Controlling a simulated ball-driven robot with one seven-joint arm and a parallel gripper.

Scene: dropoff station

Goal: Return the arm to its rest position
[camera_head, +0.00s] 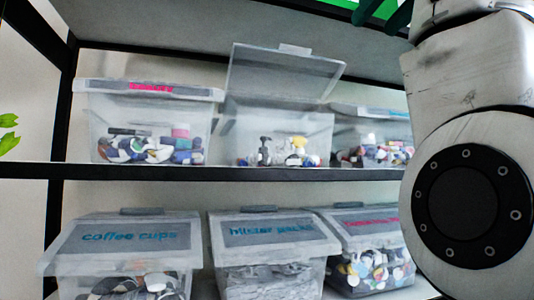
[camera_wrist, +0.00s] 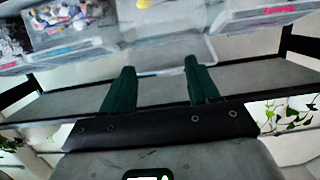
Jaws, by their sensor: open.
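My gripper (camera_wrist: 157,82) shows in the wrist view with its two dark green fingers apart and nothing between them. Beyond the fingertips is a shelf with clear bins. In the head view my arm fills the right side, and a dark green part at the top edge is cut off, so the fingers do not show clearly there. An open-lidded clear bin (camera_head: 245,122) stands in the middle of the upper shelf, with small mixed items and something yellow inside. Its raised lid (camera_head: 283,75) leans back.
The upper shelf board (camera_head: 250,173) also holds a closed bin with a pink label (camera_head: 150,88) at left and another bin (camera_head: 370,112) at right, partly behind my arm. Below stand bins labelled coffee cups (camera_head: 125,237) and blister packs (camera_head: 268,230), plus a pink-labelled one (camera_head: 368,225). Dark posts frame the shelf.

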